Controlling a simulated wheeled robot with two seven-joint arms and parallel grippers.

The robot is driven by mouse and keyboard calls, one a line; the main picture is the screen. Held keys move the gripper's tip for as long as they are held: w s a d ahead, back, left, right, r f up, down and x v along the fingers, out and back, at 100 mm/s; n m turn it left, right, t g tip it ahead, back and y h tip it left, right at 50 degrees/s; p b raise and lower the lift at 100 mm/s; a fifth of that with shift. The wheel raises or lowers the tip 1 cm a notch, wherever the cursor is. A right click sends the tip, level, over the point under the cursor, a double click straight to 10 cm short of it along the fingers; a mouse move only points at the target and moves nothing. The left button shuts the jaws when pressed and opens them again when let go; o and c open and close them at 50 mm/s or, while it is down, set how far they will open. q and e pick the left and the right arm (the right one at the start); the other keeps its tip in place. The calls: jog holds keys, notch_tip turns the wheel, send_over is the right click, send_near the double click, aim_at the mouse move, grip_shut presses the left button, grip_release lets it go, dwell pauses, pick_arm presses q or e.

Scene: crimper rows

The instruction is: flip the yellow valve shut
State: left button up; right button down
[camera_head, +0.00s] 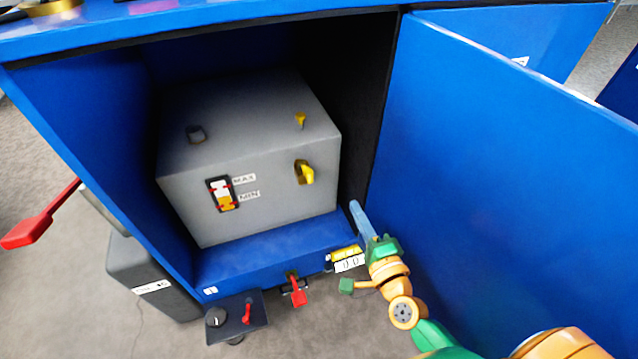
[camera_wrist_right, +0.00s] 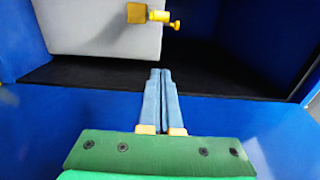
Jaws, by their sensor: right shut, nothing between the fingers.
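The yellow valve (camera_head: 305,172) is on the right part of the front face of a grey box (camera_head: 270,215) inside the open blue cabinet. In the right wrist view the valve (camera_wrist_right: 137,14) is at the top, with its yellow handle part sticking out to the right. My right gripper (camera_head: 354,206) is at the cabinet opening, below and to the right of the valve and apart from it. In the right wrist view its blue fingers (camera_wrist_right: 160,72) are together with nothing between them. My left gripper is not in view.
The blue door (camera_head: 500,170) stands open close to my right arm. A small yellow part (camera_head: 300,119) stands on the box top. A red lever (camera_head: 297,292) and a yellow counter (camera_head: 345,257) are on the front below. A red handle (camera_head: 40,222) sticks out at left.

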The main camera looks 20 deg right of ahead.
aim_at(306, 169)
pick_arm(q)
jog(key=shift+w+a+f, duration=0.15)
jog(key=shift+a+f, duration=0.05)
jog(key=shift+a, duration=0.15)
pick_arm(e)
jog(key=w+a, duration=0.4)
jog(key=w, duration=0.7)
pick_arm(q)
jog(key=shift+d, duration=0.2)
pick_arm(e)
jog(key=shift+a, duration=0.1)
jog(key=shift+f+h, duration=0.1)
jog(key=shift+h, duration=0.3)
